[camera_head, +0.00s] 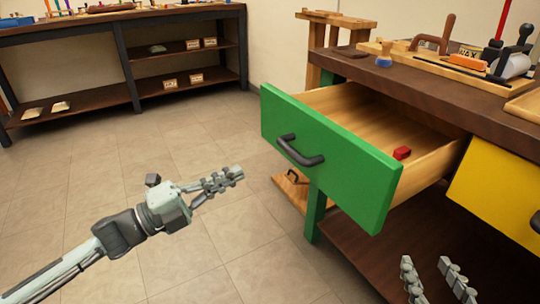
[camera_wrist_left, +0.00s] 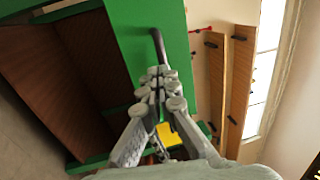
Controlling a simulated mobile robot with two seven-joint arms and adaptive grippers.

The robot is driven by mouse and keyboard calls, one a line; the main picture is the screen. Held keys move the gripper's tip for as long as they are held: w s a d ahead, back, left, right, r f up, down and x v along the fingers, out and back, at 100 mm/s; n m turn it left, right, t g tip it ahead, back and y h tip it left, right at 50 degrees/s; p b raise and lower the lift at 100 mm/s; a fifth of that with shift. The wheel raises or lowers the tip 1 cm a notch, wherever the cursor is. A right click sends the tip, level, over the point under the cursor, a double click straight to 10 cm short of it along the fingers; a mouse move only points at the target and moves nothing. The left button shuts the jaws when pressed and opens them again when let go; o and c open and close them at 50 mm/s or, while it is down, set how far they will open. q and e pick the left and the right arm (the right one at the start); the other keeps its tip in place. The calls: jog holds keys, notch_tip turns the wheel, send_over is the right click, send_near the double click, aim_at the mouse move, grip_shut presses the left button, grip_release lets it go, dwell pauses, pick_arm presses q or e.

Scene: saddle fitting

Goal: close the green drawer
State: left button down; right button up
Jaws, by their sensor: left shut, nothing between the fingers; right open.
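The green drawer (camera_head: 335,150) is pulled out from the workbench, its wooden inside showing, with a small red block (camera_head: 402,153) in it. Its front carries a dark handle (camera_head: 298,150). My left gripper (camera_head: 238,173) is shut and empty, to the left of the drawer front and a little lower than the handle, apart from it in the head view. In the left wrist view the shut fingers (camera_wrist_left: 157,75) point toward the green front (camera_wrist_left: 165,40) and the dark handle (camera_wrist_left: 158,45). My right gripper (camera_head: 432,268) is open at the lower right, below the drawer.
A yellow drawer (camera_head: 500,190) is to the right of the green one. The bench top (camera_head: 435,105) holds a brush (camera_head: 384,56), a wax tin and tools. A dark shelf unit (camera_head: 130,62) stands at the back left. The tiled floor (camera_head: 110,165) between is clear.

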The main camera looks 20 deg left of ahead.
aim_at(282, 148)
pick_arm(q)
jog(key=x, duration=0.7)
jog(key=shift+w+d, duration=0.2)
jog(key=shift+w, duration=0.15)
jog(key=shift+x, duration=0.75)
